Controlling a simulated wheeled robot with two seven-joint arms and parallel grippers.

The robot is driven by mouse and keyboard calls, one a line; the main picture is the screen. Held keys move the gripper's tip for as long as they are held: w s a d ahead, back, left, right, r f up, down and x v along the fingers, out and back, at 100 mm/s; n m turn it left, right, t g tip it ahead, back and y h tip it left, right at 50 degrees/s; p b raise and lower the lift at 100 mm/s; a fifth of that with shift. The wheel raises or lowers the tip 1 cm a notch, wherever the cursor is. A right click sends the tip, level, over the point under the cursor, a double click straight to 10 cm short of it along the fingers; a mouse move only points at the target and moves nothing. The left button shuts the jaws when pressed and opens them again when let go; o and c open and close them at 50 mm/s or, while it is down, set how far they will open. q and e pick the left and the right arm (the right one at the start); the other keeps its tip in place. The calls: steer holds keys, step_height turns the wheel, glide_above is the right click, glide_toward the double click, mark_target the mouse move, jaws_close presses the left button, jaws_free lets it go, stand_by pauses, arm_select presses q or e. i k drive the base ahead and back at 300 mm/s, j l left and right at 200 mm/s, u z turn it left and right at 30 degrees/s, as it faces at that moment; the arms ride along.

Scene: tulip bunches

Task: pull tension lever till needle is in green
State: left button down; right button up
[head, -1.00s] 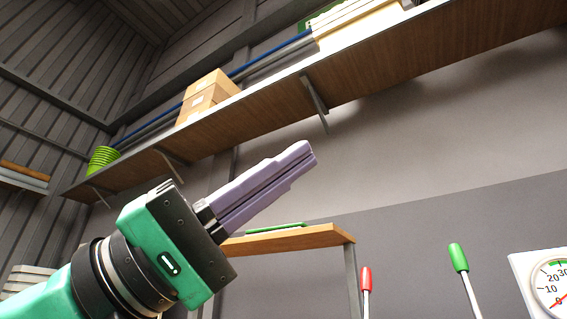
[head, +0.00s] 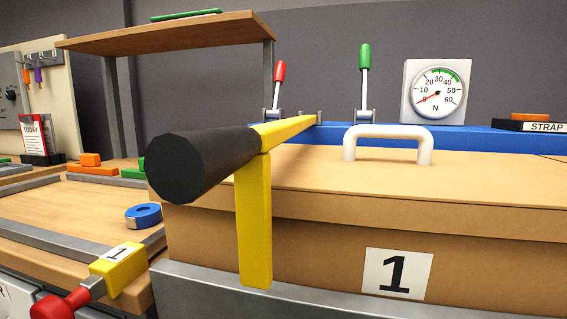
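The gauge (head: 437,92) stands at the back right, a white dial marked N. Its red needle points near 0 at the lower left, outside the green band, which spans about 30 to 40 at the top. A yellow lever (head: 285,131) with a thick black grip (head: 198,167) extends toward me over the box; the task's name does not show on it. A green-handled lever (head: 365,72) and a red-handled lever (head: 278,82) stand upright behind the box. Neither of my grippers is in view.
A cardboard box (head: 330,237) labelled 1, with a white handle (head: 388,135) on top, fills the front. A blue bar (head: 480,137) runs behind it. A yellow block (head: 117,267) with a red knob is at lower left. A wooden shelf (head: 165,32) overhangs at upper left.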

mark_target(364, 58)
steer(key=k, duration=1)
